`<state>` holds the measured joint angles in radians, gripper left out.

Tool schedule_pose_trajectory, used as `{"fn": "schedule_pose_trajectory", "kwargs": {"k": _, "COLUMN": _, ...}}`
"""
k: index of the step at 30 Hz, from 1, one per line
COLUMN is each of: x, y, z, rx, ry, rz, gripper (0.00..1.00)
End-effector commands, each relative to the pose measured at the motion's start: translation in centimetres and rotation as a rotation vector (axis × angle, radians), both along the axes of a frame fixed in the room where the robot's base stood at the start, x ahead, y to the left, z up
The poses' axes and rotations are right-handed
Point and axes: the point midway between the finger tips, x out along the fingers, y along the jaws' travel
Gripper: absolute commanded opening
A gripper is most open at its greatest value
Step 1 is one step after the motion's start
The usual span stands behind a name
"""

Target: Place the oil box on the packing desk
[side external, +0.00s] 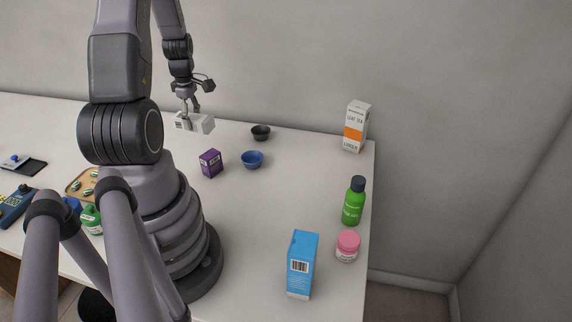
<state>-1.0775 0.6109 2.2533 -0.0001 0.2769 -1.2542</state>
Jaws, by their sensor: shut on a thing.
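My gripper (189,107) is at the back of the white counter (290,190), pointing down. It is shut on a small white box (204,125) with dark markings on its left part. The box lies lengthwise under the fingers, at or just above the counter top; I cannot tell whether it touches. Its label is too small to read, so I cannot confirm that it is the oil box. No surface is clearly marked as the packing desk.
A purple box (210,163), blue bowl (252,159) and black bowl (261,132) stand near the gripper. A tea box (355,127), green bottle (353,202), pink jar (347,246) and blue box (301,265) line the right side. The counter's middle is clear.

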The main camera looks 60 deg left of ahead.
Motion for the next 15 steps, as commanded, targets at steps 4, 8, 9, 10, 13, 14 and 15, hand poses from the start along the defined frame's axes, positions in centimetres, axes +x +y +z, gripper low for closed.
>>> {"fn": "schedule_pose_trajectory", "kwargs": {"k": 4, "x": 0.0, "y": 0.0, "z": 0.0, "rx": 0.000, "ry": 0.000, "rz": -0.001, "gripper": 0.07}}
{"fn": "schedule_pose_trajectory", "kwargs": {"k": 8, "x": 0.2, "y": 0.2, "z": -0.1, "rx": 0.000, "ry": 0.000, "rz": -0.003, "gripper": 0.07}}
{"fn": "schedule_pose_trajectory", "kwargs": {"k": 9, "x": 0.3, "y": 0.5, "z": -0.3, "rx": 0.000, "ry": 0.000, "rz": -0.003, "gripper": 0.07}}
{"fn": "schedule_pose_trajectory", "kwargs": {"k": 10, "x": 0.5, "y": 0.8, "z": -0.5, "rx": -0.001, "ry": 0.001, "rz": -0.003, "gripper": 0.07}}
{"fn": "schedule_pose_trajectory", "kwargs": {"k": 13, "x": 1.5, "y": 2.6, "z": -1.4, "rx": 0.000, "ry": 0.000, "rz": -0.004, "gripper": 0.07}}
{"fn": "schedule_pose_trajectory", "kwargs": {"k": 14, "x": 1.9, "y": 3.3, "z": -1.8, "rx": -0.001, "ry": 0.001, "rz": -0.004, "gripper": 0.07}}
{"fn": "schedule_pose_trajectory", "kwargs": {"k": 15, "x": 2.4, "y": 4.2, "z": -2.3, "rx": 0.000, "ry": 0.000, "rz": -0.004, "gripper": 0.07}}
